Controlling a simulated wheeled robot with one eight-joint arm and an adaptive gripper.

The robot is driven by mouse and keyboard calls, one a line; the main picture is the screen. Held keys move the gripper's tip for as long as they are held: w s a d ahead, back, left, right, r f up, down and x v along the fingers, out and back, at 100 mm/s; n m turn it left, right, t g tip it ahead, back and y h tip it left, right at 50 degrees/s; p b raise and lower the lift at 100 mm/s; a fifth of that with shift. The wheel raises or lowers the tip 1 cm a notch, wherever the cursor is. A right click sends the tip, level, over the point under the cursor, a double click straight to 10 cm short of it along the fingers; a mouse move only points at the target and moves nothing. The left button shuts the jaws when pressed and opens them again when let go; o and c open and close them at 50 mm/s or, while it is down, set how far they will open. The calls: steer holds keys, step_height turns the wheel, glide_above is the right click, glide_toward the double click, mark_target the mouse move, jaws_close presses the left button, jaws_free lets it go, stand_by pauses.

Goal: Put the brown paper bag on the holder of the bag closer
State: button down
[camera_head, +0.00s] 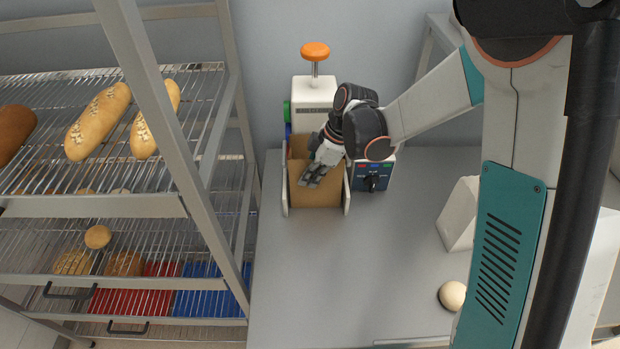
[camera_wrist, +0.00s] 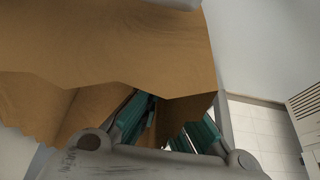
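The brown paper bag (camera_head: 322,193) stands upright between the white side walls of the holder (camera_head: 346,196), in front of the bag closer (camera_head: 314,93), a white machine with an orange knob. My gripper (camera_head: 312,177) is over the front part of the bag, close to or touching it. In the wrist view the bag (camera_wrist: 110,45) fills the upper left with its jagged edge, and my teal-padded fingers (camera_wrist: 168,128) stand apart, with brown paper behind and between them. Their tips are partly hidden by the bag. I cannot tell whether the bag rests fully on the holder.
A blue control box (camera_head: 372,178) with a dial stands right of the holder. The grey table (camera_head: 340,280) is clear in front. A round pale dough ball (camera_head: 452,295) and a white block (camera_head: 460,215) are at the right. A metal bread rack (camera_head: 205,185) stands at the left.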

steer(key=shift+f, duration=0.1)
steer(key=c, duration=1.8)
jaws_free()
